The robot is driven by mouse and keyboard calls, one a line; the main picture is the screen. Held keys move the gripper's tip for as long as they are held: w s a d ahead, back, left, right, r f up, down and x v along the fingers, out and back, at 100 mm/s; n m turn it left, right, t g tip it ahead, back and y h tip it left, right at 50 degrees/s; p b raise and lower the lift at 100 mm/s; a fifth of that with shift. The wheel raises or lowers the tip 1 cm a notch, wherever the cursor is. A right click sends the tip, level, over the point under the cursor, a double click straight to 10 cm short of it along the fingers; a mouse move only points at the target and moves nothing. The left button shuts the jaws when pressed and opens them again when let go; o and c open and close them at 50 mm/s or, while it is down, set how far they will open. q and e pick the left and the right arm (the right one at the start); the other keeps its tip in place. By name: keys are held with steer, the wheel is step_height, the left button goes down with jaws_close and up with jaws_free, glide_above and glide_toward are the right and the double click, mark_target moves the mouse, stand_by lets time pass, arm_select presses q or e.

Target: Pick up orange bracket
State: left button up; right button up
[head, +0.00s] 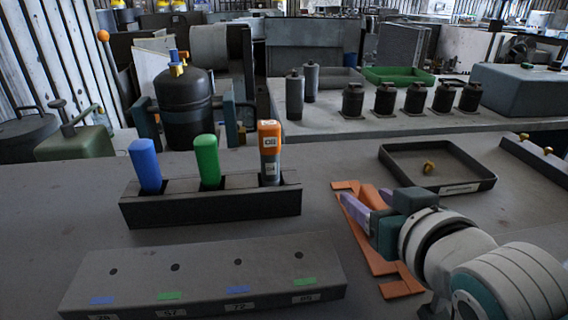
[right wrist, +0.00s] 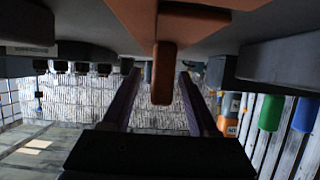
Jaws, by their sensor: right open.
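The orange bracket (head: 370,248) lies on the table right of the middle in the head view, partly hidden behind my right gripper and wrist. My right gripper (head: 356,204) reaches in from the right, its purple fingers low over the bracket. In the right wrist view the table is at the top, and the bracket (right wrist: 163,75) has a narrow orange part showing between the two open fingers of the right gripper (right wrist: 158,82). Gaps show on both sides of it, so I see no grip. My left gripper is not in view.
A dark tray (head: 440,187) with a small yellow piece stands just beyond the right gripper. A black rack (head: 210,206) holds blue, green and orange-grey pieces to the left. A grey block with holes (head: 200,275) lies in front. Black cylinders (head: 385,99) stand on the back table.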

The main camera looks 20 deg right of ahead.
steer(key=shift+s+a, duration=0.1)
steer(key=shift+s, duration=0.2)
steer(key=shift+c, duration=0.2)
jaws_close()
